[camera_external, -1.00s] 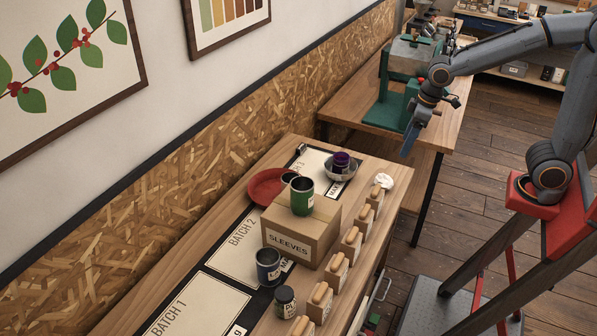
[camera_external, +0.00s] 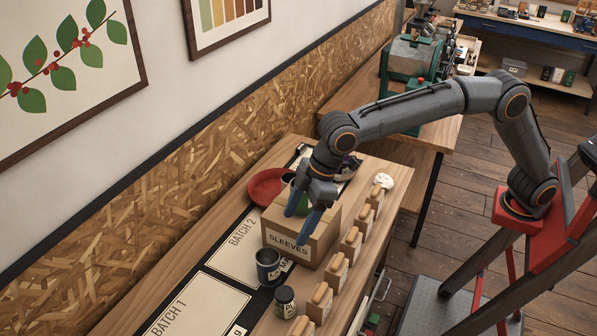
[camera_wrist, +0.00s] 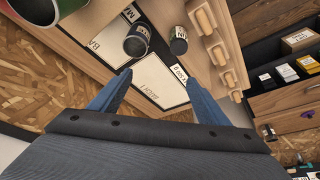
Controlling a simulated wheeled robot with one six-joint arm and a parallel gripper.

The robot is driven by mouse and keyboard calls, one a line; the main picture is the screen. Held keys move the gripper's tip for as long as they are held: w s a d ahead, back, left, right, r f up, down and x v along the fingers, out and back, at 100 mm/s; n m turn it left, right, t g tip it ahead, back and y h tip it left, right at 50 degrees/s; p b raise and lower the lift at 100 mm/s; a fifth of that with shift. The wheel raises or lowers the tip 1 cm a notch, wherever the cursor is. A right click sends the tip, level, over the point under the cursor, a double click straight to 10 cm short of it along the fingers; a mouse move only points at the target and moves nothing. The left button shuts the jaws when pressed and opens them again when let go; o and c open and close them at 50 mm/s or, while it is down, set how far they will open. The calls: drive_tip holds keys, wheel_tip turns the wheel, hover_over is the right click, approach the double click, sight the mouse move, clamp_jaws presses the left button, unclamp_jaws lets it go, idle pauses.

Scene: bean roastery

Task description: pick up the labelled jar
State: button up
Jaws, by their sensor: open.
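The labelled jar (camera_external: 285,303) is small and dark with a pale label. It stands upright on the bench in front of the navy mug (camera_external: 268,268). In the wrist view the jar (camera_wrist: 178,46) is at the top centre, right of the mug (camera_wrist: 136,44). My gripper (camera_external: 296,228) points down over the front of the cardboard box, higher than the jar and apart from it. Its blue fingers are spread and empty; in the wrist view the fingertips (camera_wrist: 157,75) lie below the mug and jar.
Wooden-handled blocks (camera_external: 320,301) line the bench's right edge. A red plate (camera_external: 264,187) lies behind the box. The BATCH 1 mat (camera_external: 190,312) is clear.

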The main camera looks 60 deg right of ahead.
hover_over(286, 292)
drive_tip(key=s+d, duration=0.1)
drive_tip(key=d, duration=0.1)
drive_tip(key=shift+n, duration=0.3)
wheel_tip(286, 292, down, 16)
drive_tip(key=shift+d+r, duration=0.1)
drive_tip(key=shift+r, duration=0.15)
drive_tip(key=shift+x, duration=1.25)
drive_tip(key=x, duration=0.1)
drive_tip(key=p+x, duration=0.2)
drive_tip(key=shift+s+a+f, duration=0.25)
drive_tip(key=shift+a+f, duration=0.1)
drive_tip(key=shift+a, duration=0.05)
drive_tip(key=shift+w+a+f, duration=0.15)
drive_tip(key=shift+w+f, duration=0.05)
drive_tip(key=shift+f, duration=0.45)
drive_tip(key=c, duration=1.3)
